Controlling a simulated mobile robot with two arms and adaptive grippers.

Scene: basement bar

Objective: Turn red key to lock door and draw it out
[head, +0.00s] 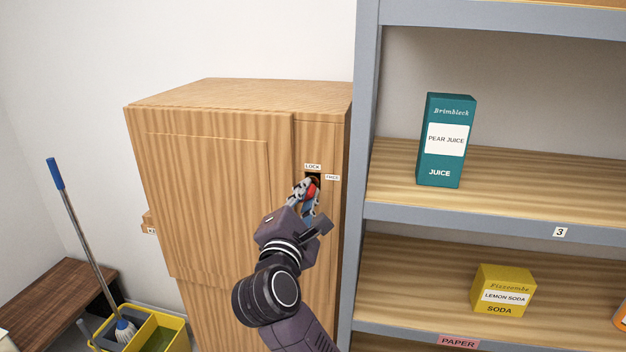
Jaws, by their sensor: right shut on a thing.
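A wooden cabinet (220,200) with a closed door stands against the white wall. A dark lock plate (314,176) sits on its right front strip, with a "LOCK" label (313,167) above and a "FREE" label (332,177) to the right. The red key (312,190) is at the lock, its head between the fingers of my right gripper (309,190), which is shut on it. The fingers hide much of the key, so its exact turn and depth in the lock cannot be told. My left gripper is not in view.
A grey-framed shelf unit (366,190) stands close to the right of the lock, holding a teal juice carton (445,140) and a yellow soda box (502,290). At lower left are a mop (85,230), a yellow bucket (172,325) and a dark wooden bench (60,295).

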